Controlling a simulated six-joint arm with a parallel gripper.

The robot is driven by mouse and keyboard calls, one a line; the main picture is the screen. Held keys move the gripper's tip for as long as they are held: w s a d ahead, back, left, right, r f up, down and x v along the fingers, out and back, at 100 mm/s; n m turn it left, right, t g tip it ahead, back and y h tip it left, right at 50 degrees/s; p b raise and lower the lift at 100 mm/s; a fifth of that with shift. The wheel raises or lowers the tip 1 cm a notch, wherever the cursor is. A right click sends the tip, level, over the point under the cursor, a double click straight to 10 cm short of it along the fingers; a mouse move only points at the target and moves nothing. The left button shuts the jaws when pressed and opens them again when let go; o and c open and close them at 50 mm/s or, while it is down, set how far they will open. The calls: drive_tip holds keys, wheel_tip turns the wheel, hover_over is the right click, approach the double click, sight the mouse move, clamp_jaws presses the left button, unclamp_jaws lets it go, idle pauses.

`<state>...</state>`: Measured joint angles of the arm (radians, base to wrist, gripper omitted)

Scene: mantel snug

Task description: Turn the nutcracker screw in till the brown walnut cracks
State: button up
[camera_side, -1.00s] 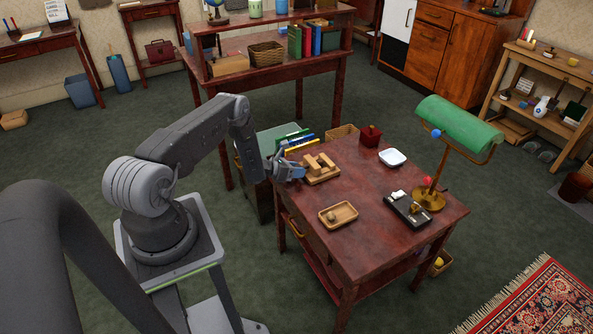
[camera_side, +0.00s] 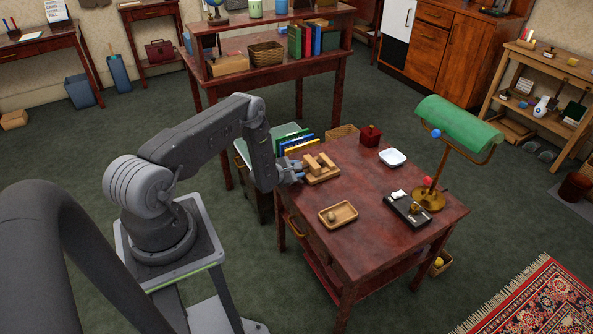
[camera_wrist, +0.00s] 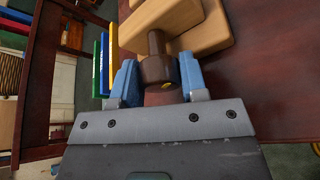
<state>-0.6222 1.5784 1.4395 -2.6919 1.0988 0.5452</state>
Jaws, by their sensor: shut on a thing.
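My gripper (camera_side: 293,172) reaches in from the left in the side view. In the wrist view my gripper (camera_wrist: 158,82) has its blue fingers on both sides of the knob, shut on it. I cannot make out a walnut between the blocks; my gripper and the wood hide that part.
A small wooden tray (camera_side: 350,221) with a round brownish thing in it lies on the table (camera_side: 360,255). Books stand behind the nutcracker.

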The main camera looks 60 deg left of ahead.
drive_tip(key=shift+m+y, duration=0.3)
drive_tip(key=shift+m, duration=0.1)
drive_tip(key=o, duration=0.9)
drive_tip(key=v, duration=1.3)
drive_tip(key=shift+s+r, duration=0.1)
drive_tip(key=shift+s, duration=0.3)
